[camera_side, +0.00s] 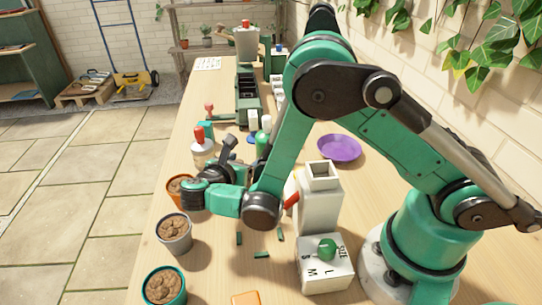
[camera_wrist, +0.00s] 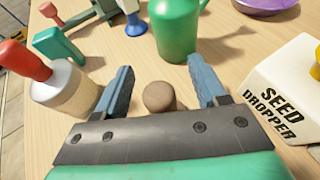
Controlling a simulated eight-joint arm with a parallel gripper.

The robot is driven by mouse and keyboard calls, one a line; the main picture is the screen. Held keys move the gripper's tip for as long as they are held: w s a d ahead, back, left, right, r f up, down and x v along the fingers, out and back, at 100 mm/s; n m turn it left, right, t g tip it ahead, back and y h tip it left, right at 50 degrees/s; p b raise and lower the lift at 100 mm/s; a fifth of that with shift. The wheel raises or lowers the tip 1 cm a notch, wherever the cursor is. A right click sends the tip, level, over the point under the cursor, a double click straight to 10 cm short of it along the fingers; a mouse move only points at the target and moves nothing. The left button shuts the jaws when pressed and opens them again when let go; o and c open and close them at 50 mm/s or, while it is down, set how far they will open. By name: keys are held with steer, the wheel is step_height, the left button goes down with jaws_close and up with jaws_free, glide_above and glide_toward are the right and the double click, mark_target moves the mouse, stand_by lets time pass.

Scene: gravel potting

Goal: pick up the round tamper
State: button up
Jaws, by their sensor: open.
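My gripper (camera_wrist: 160,66) is open, its two blue-grey fingers well apart. A small round brown top (camera_wrist: 160,96), which I take for the round tamper, shows between the fingers, close to the palm. The view is from above, so its lower part is hidden, and I cannot tell whether either finger touches it. Nothing is gripped. In the side view my gripper (camera_side: 228,150) is low over the table near the red-topped bottle. I cannot make out the tamper there.
A red-topped item (camera_wrist: 60,85) stands close left of my fingers. A green can (camera_wrist: 176,28) stands ahead and the white seed dropper (camera_wrist: 290,88) right. A purple dish (camera_side: 339,148) lies farther back. Soil-filled pots (camera_side: 173,233) line the table's left edge.

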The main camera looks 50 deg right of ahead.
jaws_close()
steer(key=shift+r, duration=0.1)
